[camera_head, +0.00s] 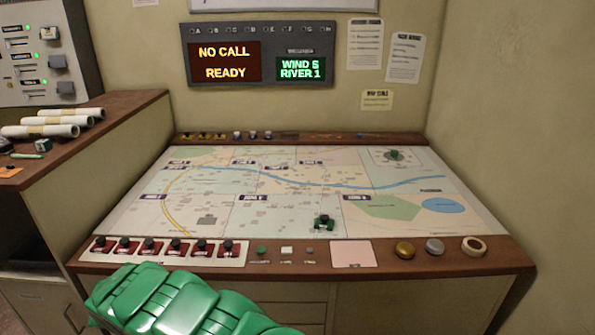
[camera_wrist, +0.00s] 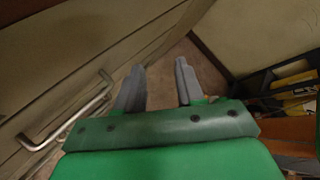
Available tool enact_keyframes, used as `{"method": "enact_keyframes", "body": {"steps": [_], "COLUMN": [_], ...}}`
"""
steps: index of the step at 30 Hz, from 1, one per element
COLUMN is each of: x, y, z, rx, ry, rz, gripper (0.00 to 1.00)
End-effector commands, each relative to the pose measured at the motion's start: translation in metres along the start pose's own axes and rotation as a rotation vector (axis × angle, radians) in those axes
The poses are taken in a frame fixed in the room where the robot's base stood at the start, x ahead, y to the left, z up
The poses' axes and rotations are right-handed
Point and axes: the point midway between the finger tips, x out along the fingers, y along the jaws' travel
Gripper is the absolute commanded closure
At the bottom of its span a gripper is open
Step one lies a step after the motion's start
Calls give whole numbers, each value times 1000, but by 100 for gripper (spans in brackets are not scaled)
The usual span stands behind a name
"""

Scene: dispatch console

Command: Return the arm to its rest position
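My gripper (camera_wrist: 160,82) shows in the wrist view with its two grey fingers apart and nothing between them. It points down toward the floor, beside a pale drawer front. In the head view my green arm reaches in along the bottom edge, in front of the console; the fingers do not show there.
The map table (camera_head: 130,218) has a row of red-based knobs (camera_head: 174,248) at its front left and round pieces (camera_head: 435,246) at its front right. A metal drawer handle (camera_wrist: 68,122) is left of my gripper.

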Motion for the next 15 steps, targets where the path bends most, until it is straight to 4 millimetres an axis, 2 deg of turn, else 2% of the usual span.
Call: {"method": "enact_keyframes", "body": {"steps": [5, 15], "x": [-1, 30], "y": [-33, -115], "z": [28, 96], "rx": [267, 543], "ry": [148, 251], "rz": [-47, -162], "gripper": [62, 62]}}
